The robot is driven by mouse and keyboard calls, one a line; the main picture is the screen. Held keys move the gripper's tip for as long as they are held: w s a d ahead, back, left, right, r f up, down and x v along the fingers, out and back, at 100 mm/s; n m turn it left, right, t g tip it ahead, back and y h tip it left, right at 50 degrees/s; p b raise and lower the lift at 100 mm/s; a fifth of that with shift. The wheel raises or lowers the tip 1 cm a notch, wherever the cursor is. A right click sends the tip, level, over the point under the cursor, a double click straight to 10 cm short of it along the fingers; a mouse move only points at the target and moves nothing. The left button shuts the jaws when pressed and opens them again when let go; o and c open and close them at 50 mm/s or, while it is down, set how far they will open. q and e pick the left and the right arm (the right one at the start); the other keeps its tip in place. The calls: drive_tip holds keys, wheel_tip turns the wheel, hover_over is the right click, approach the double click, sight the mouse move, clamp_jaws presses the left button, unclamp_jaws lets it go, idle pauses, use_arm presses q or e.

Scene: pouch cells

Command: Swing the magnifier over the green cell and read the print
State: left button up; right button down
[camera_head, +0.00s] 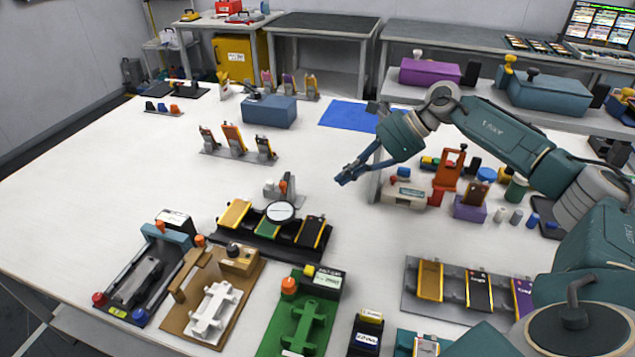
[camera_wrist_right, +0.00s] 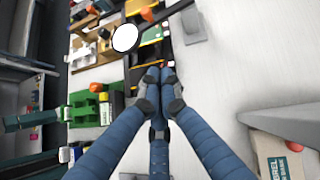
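The magnifier (camera_head: 281,211) has a round white lens with a dark rim. It stands on a small grey base with an orange part behind a black tray (camera_head: 232,247). The green cell (camera_head: 268,227) lies in the tray's middle slot. In the head view, the lens covers part of the cell; its print is not readable. In the right wrist view, the lens (camera_wrist_right: 125,37) shows plain white. My right gripper (camera_head: 345,180) is to the right of and behind the magnifier, apart from it. Its blue fingers (camera_wrist_right: 158,76) are drawn together with nothing between them. My left gripper is not in view.
A yellow cell (camera_head: 234,214) and a dark-and-yellow cell (camera_head: 312,232) flank the green one. A brown fixture (camera_head: 177,318) and a green fixture (camera_head: 273,340) stand in front. A white device (camera_head: 404,195) and an orange clamp (camera_head: 449,170) stand to the right. The white table between gripper and tray is clear.

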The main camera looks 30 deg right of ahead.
sight(283, 191)
drive_tip(key=p+x, duration=0.1)
drive_tip(key=x, duration=0.2)
drive_tip(key=p+x, duration=0.1)
drive_tip(key=x, duration=0.2)
drive_tip(key=shift+s+a, duration=0.1)
drive_tip(key=shift+a, duration=0.4)
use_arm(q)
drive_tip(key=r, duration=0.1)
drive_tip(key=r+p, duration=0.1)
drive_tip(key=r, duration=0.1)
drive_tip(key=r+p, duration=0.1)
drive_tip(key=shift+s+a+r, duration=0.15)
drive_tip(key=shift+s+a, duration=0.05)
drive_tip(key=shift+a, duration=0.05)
use_arm(e)
drive_tip(key=w+a+f, duration=0.2)
drive_tip(key=w+a, duration=0.1)
drive_tip(key=a, duration=0.1)
drive_tip(key=shift+w+a+f, duration=0.15)
drive_tip(key=shift+w+a, duration=0.1)
drive_tip(key=shift+a, duration=0.1)
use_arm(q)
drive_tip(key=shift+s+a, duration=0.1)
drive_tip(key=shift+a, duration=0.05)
